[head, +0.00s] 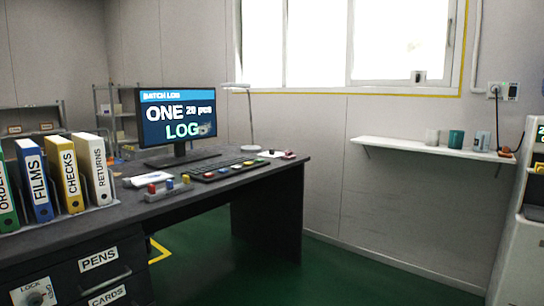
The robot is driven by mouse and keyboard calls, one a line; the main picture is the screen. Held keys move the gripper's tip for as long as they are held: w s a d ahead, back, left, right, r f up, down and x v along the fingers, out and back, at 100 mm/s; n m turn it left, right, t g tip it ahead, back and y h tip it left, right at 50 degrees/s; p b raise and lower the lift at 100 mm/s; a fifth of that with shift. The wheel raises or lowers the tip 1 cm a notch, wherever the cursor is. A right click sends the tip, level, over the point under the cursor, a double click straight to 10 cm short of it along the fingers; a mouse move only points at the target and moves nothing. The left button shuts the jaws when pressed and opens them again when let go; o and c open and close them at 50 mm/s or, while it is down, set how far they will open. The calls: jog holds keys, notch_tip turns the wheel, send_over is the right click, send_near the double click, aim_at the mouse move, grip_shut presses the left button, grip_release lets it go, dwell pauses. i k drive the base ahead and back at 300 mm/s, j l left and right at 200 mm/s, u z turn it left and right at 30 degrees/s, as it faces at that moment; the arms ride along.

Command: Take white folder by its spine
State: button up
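The white folder (95,170) stands upright at the right end of a row of folders on the left part of the dark desk. Its spine faces me and reads "RETURNS". A yellow folder (66,175) marked "CHECKS" stands just left of it, then a blue one (36,182) marked "FILMS". A green folder (6,200) is cut off by the left edge. They stand in a low grey rack (60,219). My gripper is not in view.
The desk (240,188) carries a monitor (177,118), a keyboard, a lamp (248,115) and a box with coloured buttons (166,188). Drawers (105,262) are under its left part. A wall shelf (420,149) holds several cups. Green floor is open to the right of the desk.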

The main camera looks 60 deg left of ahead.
aim_at(90, 150)
jog(key=u, duration=3.3)
jog(key=i+j+z, duration=0.1)
jog(key=i+j, duration=0.8)
jog(key=i, duration=0.15)
